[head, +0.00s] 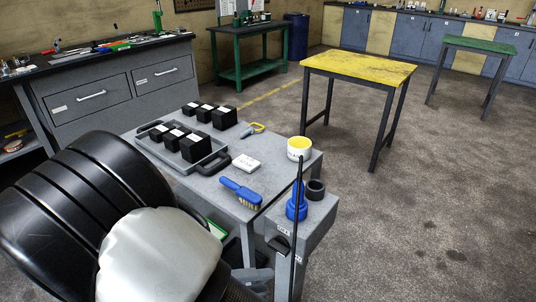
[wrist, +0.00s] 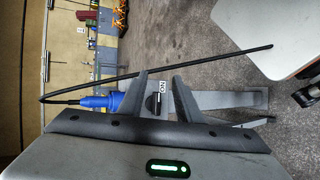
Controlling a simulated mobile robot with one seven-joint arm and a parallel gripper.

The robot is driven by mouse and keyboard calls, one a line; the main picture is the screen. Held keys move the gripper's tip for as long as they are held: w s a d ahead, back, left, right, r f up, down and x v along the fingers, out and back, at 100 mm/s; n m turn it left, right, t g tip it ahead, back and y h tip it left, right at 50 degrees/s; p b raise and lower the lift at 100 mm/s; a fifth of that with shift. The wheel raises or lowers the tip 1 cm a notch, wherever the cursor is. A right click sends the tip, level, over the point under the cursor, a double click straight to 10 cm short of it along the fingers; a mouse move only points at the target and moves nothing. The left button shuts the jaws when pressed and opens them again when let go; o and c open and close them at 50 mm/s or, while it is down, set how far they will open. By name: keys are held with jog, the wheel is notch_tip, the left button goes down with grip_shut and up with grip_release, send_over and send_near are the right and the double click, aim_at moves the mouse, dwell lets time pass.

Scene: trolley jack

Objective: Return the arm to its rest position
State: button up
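My arm (head: 150,255) fills the lower left of the head view, with black ribbed and pale silver links in front of the grey trolley (head: 225,185). I cannot make out my gripper clearly in the head view. In the wrist view my gripper (wrist: 161,78) shows two dark fingers standing apart, with nothing held between them. Beyond the gap are part of the grey trolley, a small white label and a black handle (wrist: 153,105). It cannot be told how far the fingers are from them.
A blue brush (head: 240,192) and a tray of black boxes (head: 152,145) lie behind.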

jog(key=s+d+r+m+y, duration=0.25)
jog(key=d+r+y, duration=0.45)
jog(key=r, duration=0.5)
jog(key=s+d+r+m+y, duration=0.1)
jog(key=d+r+m+y, duration=0.3)
jog(key=d+r, duration=0.7)
notch_tip(320, 180, up, 20)
jog(key=a+y+p, duration=0.1)
jog(key=p, duration=1.8)
jog(key=shift+r+n, duration=0.15)
jog(key=shift+n, duration=0.2)
